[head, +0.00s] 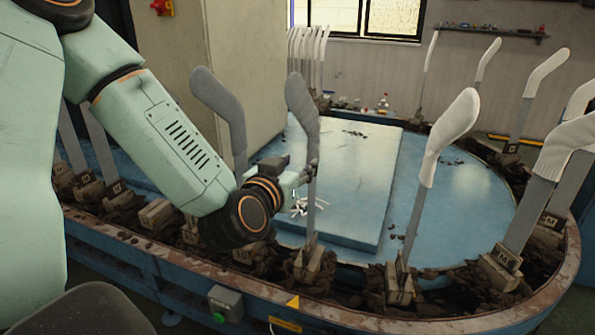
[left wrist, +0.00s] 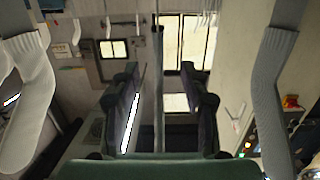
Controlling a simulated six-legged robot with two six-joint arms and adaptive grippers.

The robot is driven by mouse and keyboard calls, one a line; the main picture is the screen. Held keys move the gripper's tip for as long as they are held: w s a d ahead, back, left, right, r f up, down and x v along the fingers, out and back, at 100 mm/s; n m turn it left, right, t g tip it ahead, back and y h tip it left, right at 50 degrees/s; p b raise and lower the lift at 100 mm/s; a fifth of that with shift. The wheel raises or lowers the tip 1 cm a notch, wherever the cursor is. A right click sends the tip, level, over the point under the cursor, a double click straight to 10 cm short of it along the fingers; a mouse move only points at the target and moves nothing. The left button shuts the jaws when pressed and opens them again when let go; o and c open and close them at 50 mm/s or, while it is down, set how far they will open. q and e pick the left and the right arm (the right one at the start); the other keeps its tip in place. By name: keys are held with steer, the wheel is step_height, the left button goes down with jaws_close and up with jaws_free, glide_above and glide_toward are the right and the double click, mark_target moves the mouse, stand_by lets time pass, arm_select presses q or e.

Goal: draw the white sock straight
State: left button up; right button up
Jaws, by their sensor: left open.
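A white sock (head: 455,125) sits on an upright board right of the middle in the head view. Its top leans right, and its hem ends partway down the board. A grey sock (head: 302,105) is on the board left of it. My left gripper (head: 303,172) is open at that grey sock's board, below the sock, and well left of the white sock. In the left wrist view the open fingers (left wrist: 162,95) have a thin upright edge between them. A white sock (left wrist: 32,100) shows at the left there and a grey one (left wrist: 272,90) at the right. My right gripper is not in view.
Several socked boards stand around the oval table's rim (head: 455,323), in brown lumps. More white socks (head: 568,147) stand at the right. A beige cabinet (head: 240,60) stands behind.

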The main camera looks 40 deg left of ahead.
mark_target(308, 155)
arm_select(q)
steer(key=shift+w+d+b, duration=0.1)
steer(key=shift+w+b, duration=0.25)
steer(key=shift+w, duration=0.4)
steer(key=shift+w+a+f+b, duration=0.2)
steer(key=shift+w+a+b, duration=0.1)
steer(key=shift+w, duration=0.2)
steer(key=shift+w+a+f+b, duration=0.15)
steer(key=shift+w+a+b, duration=0.15)
steer(key=shift+w, duration=0.2)
steer(key=b+x, duration=0.1)
steer(key=x, duration=0.2)
steer(key=shift+w+d+r, duration=0.1)
steer(key=shift+w+d, duration=0.05)
steer(key=shift+w, duration=0.1)
steer(key=shift+c, duration=1.3)
jaws_close()
